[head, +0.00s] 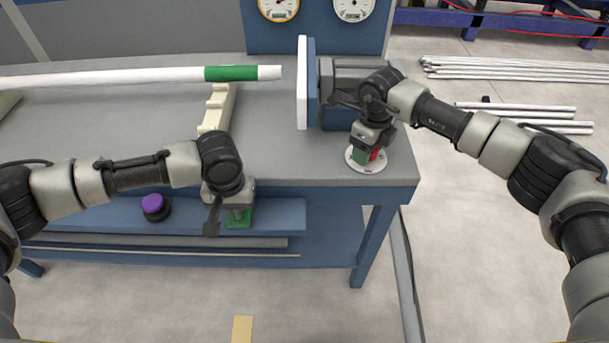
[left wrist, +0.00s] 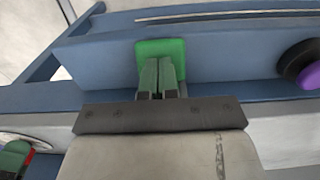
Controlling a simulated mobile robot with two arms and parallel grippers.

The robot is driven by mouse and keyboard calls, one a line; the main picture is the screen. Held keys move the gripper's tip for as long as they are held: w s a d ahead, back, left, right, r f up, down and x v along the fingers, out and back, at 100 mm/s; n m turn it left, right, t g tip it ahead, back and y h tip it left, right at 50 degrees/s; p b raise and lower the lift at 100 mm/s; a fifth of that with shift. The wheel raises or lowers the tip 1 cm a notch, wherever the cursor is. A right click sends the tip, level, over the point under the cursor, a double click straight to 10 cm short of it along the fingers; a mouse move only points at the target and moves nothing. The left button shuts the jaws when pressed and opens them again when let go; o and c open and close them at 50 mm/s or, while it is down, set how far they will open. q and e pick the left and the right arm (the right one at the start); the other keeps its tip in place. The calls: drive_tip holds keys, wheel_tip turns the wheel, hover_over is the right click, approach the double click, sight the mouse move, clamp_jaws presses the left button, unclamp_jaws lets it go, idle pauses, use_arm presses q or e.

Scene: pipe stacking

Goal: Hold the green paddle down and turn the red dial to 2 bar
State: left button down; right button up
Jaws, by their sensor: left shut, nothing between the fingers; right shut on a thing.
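The green paddle (head: 239,224) is on the blue front ledge of the bench; it also shows in the left wrist view (left wrist: 176,47). My left gripper (head: 236,210) is shut with nothing between its fingers. Its green fingertips (left wrist: 160,88) overlap the paddle in the left wrist view; I cannot tell how far the paddle is pressed. The red dial (head: 376,155) sits on a round white scale plate (head: 357,165) at the bench's right front corner. My right gripper (head: 368,148) is shut on the dial from above and hides much of it. The dial's setting is not readable.
A purple button (head: 153,203) is on the ledge left of the paddle. A white pipe (head: 130,77) with a green band lies on a cream support (head: 217,108), pointing at a white plate (head: 302,85). Two gauges (head: 278,8) (head: 353,8) stand behind. Loose pipes (head: 500,68) lie at right.

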use_arm(q)
drive_tip(key=shift+s+a+f, duration=0.1)
drive_tip(key=shift+s+f, duration=0.1)
drive_tip(key=shift+f, duration=0.1)
use_arm(e)
drive_tip(key=shift+n, duration=1.7)
drive_tip(key=n, duration=0.3)
drive_tip(key=shift+f, duration=0.1)
drive_tip(key=shift+n, duration=0.3)
drive_tip(key=n, duration=0.3)
